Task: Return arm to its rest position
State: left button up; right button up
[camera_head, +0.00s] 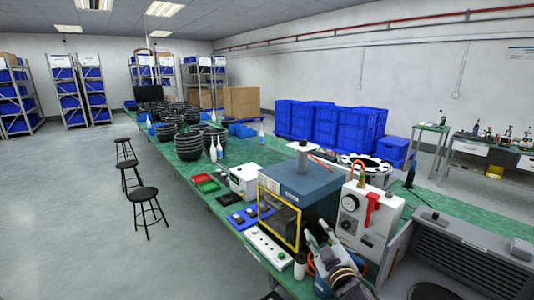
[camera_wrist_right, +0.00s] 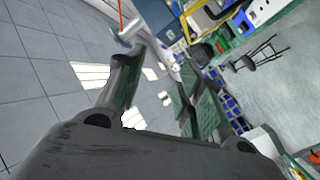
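My right gripper (camera_head: 320,238) is in the lower middle of the head view, in front of a white gauge unit and a yellow-framed oven. Its fingers stand apart with nothing between them. In the right wrist view the two fingers (camera_wrist_right: 160,90) also show apart, with ceiling and distant room visible through the gap. The right arm comes up from the bottom edge of the head view. My left gripper is not in view.
The oven (camera_head: 302,187) with a yellow-framed front and the gauge unit (camera_head: 362,218) with a red lever stand close by. A white power strip (camera_head: 269,251), a white bottle (camera_head: 300,266) and a grey open case (camera_head: 455,250) are near. Floor at left is clear beyond the stools (camera_head: 143,194).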

jog(key=s+d+f+m+g+h, duration=0.1)
jog(key=s+d+f+m+g, duration=0.25)
jog(key=s+f+g, duration=0.65)
jog(key=s+d+f+m+g+h, duration=0.1)
jog(key=s+d+f+m+g, duration=0.25)
jog(key=s+f, duration=1.2)
jog(key=s+f+g, duration=0.1)
jog(key=s+f, duration=0.1)
jog(key=f, duration=1.4)
jog(key=s+f+g, duration=0.1)
jog(key=s+f, duration=0.1)
jog(key=f, duration=1.4)
jog(key=s+d+f, duration=0.2)
jog(key=s+f, duration=0.7)
jog(key=s, duration=0.2)
jog(key=s+d+f+g, duration=0.1)
jog(key=s+d+f, duration=0.1)
jog(key=s+f, duration=0.8)
jog(key=shift+s+n, duration=0.3)
jog(key=shift+s, duration=0.45)
jog(key=shift+f, duration=0.1)
